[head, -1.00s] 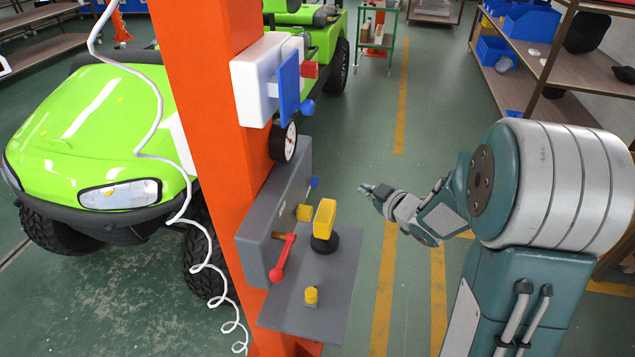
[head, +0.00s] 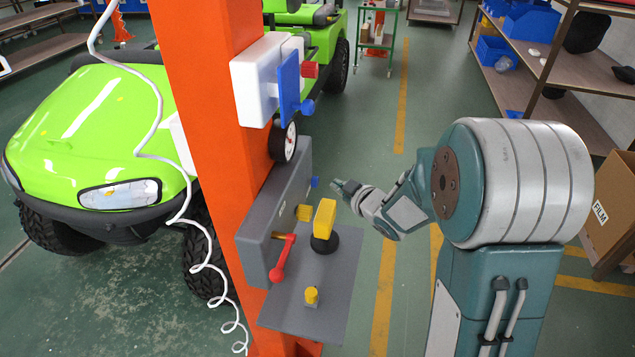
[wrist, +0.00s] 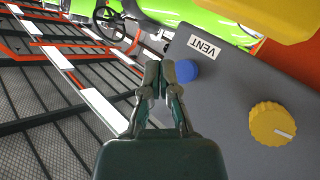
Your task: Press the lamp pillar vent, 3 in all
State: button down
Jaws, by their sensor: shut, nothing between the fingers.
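The vent is a round blue button (wrist: 187,70) beside a white VENT label (wrist: 204,47) on the grey panel in the wrist view. In the head view the blue button (head: 315,182) sticks out from the right side of the grey box (head: 290,190) on the orange pillar (head: 215,130). My gripper (head: 335,183) is shut and empty, just right of the button with a small gap. In the wrist view the closed fingertips of my gripper (wrist: 160,68) are just left of the button and partly overlap its edge.
A yellow knob (wrist: 272,124) is on the same panel. A yellow-topped black lever (head: 325,225), a red lever (head: 283,258) and a small yellow button (head: 311,296) are close by. A white box with a blue plate (head: 289,87) and a gauge (head: 283,142) are above.

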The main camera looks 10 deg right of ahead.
jog(key=shift+w+a, duration=0.35)
jog(key=shift+a, duration=0.5)
dwell(0.8)
jog(key=shift+w+a+r, duration=0.1)
jog(key=shift+a, duration=0.2)
jog(key=shift+w+a, duration=0.2)
jog(key=shift+a, duration=0.3)
dwell(0.8)
jog(key=shift+d, duration=0.15)
jog(key=shift+s+d, duration=0.4)
jog(key=shift+d, duration=0.3)
jog(key=shift+s+d, duration=0.3)
jog(key=shift+d, duration=0.5)
jog(key=shift+s+d, duration=0.35)
jog(key=shift+d, duration=0.4)
jog(key=shift+s+d, duration=0.3)
jog(key=shift+d, duration=0.5)
dwell(0.3)
